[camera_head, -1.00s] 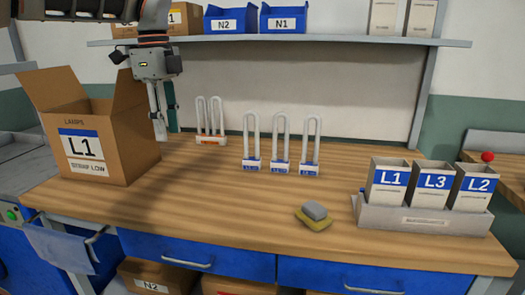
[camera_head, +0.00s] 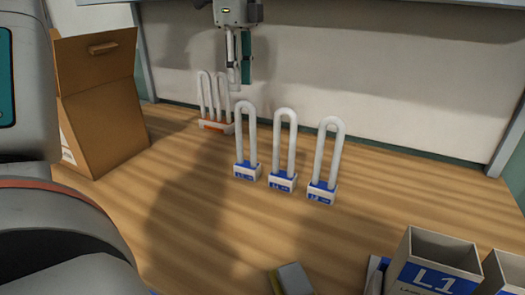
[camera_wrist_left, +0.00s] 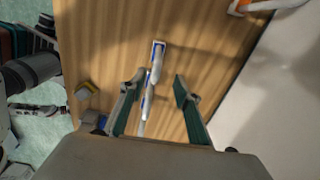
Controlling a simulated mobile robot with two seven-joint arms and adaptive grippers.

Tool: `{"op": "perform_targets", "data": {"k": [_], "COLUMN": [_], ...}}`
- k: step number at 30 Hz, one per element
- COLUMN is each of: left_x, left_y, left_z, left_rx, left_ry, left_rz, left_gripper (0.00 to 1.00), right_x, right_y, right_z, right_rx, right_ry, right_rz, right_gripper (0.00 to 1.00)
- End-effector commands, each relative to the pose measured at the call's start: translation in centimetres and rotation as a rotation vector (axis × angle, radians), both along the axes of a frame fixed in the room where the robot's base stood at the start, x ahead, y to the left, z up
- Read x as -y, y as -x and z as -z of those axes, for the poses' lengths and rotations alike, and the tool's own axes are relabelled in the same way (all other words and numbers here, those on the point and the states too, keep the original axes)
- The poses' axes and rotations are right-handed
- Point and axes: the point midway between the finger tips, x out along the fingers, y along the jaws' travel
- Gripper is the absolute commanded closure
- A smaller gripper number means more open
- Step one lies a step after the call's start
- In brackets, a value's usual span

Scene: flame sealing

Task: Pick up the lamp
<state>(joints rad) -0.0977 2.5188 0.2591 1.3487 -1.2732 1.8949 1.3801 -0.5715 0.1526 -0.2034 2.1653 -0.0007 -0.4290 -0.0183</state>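Three U-shaped white lamps with blue-labelled bases stand upright in a row: the left lamp (camera_head: 246,145), the middle lamp (camera_head: 284,150) and the right lamp (camera_head: 325,160). Behind them, white tubes stand on an orange-labelled base (camera_head: 216,126). My left gripper (camera_head: 240,84) points down above the table, behind the blue row and close to the orange-based lamps. In the left wrist view my left gripper (camera_wrist_left: 160,80) has its fingers apart with nothing held; the blue row (camera_wrist_left: 158,50) shows below, between them. The orange base (camera_wrist_left: 243,8) is at that view's top right. My right gripper is not in view.
A cardboard box (camera_head: 100,100) stands at the left. The L1 bin (camera_head: 435,265) is at the lower right, with a sponge (camera_head: 292,280) at the bottom edge. A wall closes the back. The wooden table is clear right of the lamps.

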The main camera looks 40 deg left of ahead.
Motion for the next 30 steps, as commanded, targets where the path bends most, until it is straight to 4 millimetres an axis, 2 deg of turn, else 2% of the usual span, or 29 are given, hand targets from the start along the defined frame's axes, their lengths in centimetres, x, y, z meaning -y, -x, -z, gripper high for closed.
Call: {"op": "perform_targets", "data": {"k": [8, 19, 29, 30], "left_x": [0.1, 0.9, 0.9, 0.9], "left_y": [0.0, 0.2, 0.2, 0.2], "left_z": [2.6, 7.2, 7.7, 7.8], "left_rx": [-0.002, -0.003, 0.0, 0.0], "left_ry": [0.002, 0.002, 0.0, 0.0], "left_rz": [0.003, 0.001, 0.0, 0.0], "left_gripper": [0.68, 0.68, 0.68, 0.76], "right_x": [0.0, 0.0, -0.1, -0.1], "right_y": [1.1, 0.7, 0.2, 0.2], "right_z": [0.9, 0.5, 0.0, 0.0], "right_rx": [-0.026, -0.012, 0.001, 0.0], "right_ry": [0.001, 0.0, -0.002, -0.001], "right_rz": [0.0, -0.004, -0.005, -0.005], "right_gripper": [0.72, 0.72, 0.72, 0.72]}}
